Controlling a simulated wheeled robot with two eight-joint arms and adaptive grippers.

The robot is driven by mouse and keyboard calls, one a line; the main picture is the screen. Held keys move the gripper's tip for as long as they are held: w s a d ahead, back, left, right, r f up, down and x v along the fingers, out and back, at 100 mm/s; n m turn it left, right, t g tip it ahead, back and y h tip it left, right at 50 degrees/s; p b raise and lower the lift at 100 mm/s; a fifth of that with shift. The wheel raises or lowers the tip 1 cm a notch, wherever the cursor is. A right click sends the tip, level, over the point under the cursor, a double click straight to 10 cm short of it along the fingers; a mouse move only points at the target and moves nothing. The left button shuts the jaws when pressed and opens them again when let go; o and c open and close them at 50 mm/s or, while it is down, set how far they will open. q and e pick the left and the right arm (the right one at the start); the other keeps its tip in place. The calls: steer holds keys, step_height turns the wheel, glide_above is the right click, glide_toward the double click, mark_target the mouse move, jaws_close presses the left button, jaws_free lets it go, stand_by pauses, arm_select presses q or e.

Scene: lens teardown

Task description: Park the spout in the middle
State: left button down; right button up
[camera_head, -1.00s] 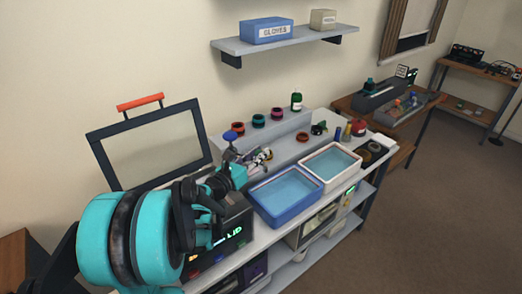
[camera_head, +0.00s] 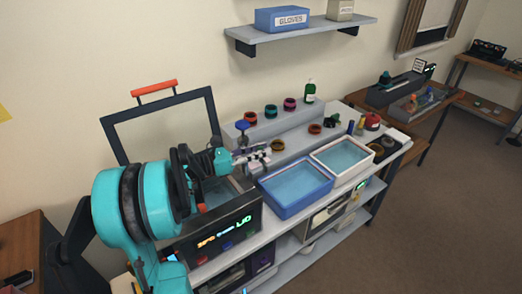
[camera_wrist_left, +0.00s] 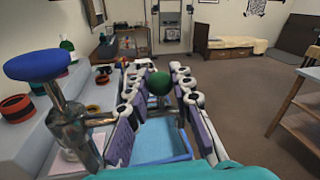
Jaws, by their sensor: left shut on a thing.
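A tap with a blue round knob (camera_head: 243,126) on a metal post stands behind the blue basin (camera_head: 290,208). In the left wrist view its knob (camera_wrist_left: 38,65) and grey metal body (camera_wrist_left: 72,125) stand close at the left. My left gripper (camera_head: 259,160) is beside the post at the basin's back left. In the left wrist view my left gripper (camera_wrist_left: 160,100) is shut around the spout, whose green ball end (camera_wrist_left: 159,83) shows between the fingers. The fingers hide most of the spout. Blue water lies below. My right gripper is not in view.
A white basin (camera_head: 318,163) stands right of the blue one. A machine with a lit display (camera_head: 225,232) and raised lid (camera_head: 160,135) is under my left arm. Colored rings and a green bottle (camera_head: 309,91) stand on the step behind. The floor at right is clear.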

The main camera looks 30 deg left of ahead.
arm_select(q)
steer(key=c, duration=1.3)
jaws_free()
steer(key=v, duration=1.2)
